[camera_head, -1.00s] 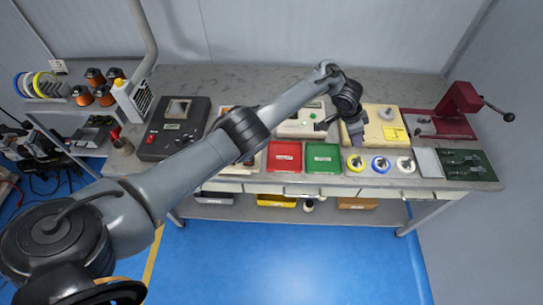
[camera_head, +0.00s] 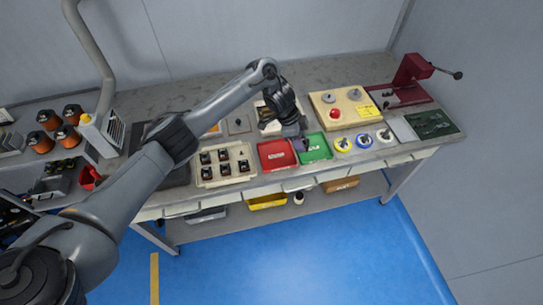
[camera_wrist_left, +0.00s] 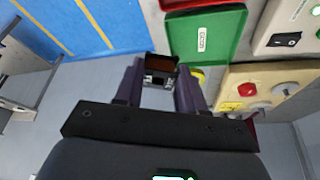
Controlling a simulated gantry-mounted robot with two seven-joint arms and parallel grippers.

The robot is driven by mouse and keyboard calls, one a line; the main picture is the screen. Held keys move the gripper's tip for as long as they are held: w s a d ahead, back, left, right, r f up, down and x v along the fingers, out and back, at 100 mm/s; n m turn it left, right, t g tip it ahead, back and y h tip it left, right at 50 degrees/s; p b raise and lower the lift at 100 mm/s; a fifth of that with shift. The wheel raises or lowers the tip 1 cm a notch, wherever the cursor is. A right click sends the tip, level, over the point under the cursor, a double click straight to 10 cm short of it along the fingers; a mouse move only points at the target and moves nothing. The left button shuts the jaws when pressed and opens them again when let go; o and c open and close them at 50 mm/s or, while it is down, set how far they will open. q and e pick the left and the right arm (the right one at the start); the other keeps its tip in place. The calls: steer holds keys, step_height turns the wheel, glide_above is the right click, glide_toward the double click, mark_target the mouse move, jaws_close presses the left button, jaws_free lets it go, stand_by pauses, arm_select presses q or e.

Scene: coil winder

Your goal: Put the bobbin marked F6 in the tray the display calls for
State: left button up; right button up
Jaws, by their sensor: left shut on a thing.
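My left gripper (camera_head: 303,142) is shut on a small bobbin, which shows between its fingers in the left wrist view (camera_wrist_left: 160,72) with a dark brown top and a pale marking too small to read. In the head view the bobbin cannot be made out. The green tray also shows in the left wrist view (camera_wrist_left: 225,25), with a white label. My arm partly hides the tester behind the trays, and no display text is readable. My right gripper is out of view.
A cream holder (camera_head: 197,178) with several bobbins stands left of the red tray. A red press (camera_head: 410,75) stands far right.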

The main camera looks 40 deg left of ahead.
arm_select(q)
steer(key=s+a+f, duration=0.4)
steer(key=a, duration=0.1)
steer(key=s+a+f, duration=0.2)
steer(key=a, duration=0.1)
steer(key=shift+s+a+f, duration=0.1)
steer(key=shift+s+a, duration=0.15)
steer(key=shift+f+b, duration=0.4)
steer(key=shift+f, duration=1.6)
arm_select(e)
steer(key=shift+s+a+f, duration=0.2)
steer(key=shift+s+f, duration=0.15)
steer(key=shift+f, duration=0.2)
arm_select(q)
steer(key=shift+f, duration=0.15)
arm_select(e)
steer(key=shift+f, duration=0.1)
arm_select(q)
steer(key=o, duration=0.8)
steer(key=shift+o, duration=0.2)
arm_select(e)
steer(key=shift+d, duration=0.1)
